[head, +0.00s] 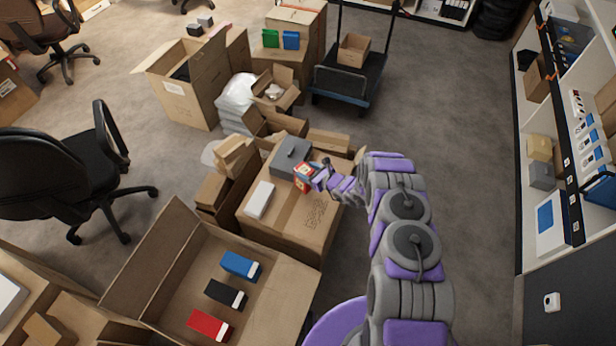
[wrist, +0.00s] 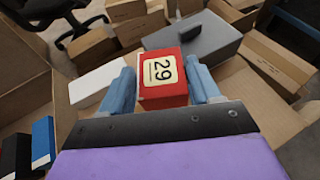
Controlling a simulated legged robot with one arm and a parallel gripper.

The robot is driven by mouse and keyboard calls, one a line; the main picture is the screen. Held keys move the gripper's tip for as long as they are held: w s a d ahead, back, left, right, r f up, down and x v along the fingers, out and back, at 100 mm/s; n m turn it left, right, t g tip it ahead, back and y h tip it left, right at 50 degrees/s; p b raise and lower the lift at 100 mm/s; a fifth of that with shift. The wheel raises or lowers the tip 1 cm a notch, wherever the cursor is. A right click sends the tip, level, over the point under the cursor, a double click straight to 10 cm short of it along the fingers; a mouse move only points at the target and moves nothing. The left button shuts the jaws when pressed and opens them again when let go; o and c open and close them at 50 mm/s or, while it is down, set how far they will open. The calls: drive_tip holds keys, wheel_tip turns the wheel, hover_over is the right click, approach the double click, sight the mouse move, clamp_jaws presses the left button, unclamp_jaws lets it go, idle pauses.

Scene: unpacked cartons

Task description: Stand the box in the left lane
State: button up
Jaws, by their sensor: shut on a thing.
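A red box (head: 302,177) with a cream label is at the end of my arm, over the carton top in the head view. In the wrist view the red box (wrist: 163,88) shows its label reading 29, turned sideways. My gripper (wrist: 165,92) has one blue-grey finger on each side of the box and is shut on it. In the head view my gripper (head: 318,178) partly covers the box. A gap under the box cannot be judged. No marked lane is clearly recognisable.
A grey case (head: 290,156) and a white box (head: 260,199) lie on the closed carton (head: 285,230). An open carton (head: 178,285) at lower left holds blue (head: 240,266), black (head: 226,294) and red (head: 208,325) boxes. Clear floor lies right of my arm.

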drive_tip(key=shift+w, duration=0.45)
wheel_tip(320, 180, down, 4)
drive_tip(key=shift+r+b, duration=0.15)
drive_tip(key=shift+b, duration=0.9)
drive_tip(key=o, duration=1.6)
drive_tip(key=shift+r, duration=0.1)
drive_tip(key=shift+c, duration=0.2)
drive_tip(key=p+v, duration=0.4)
drive_tip(key=v, duration=0.8)
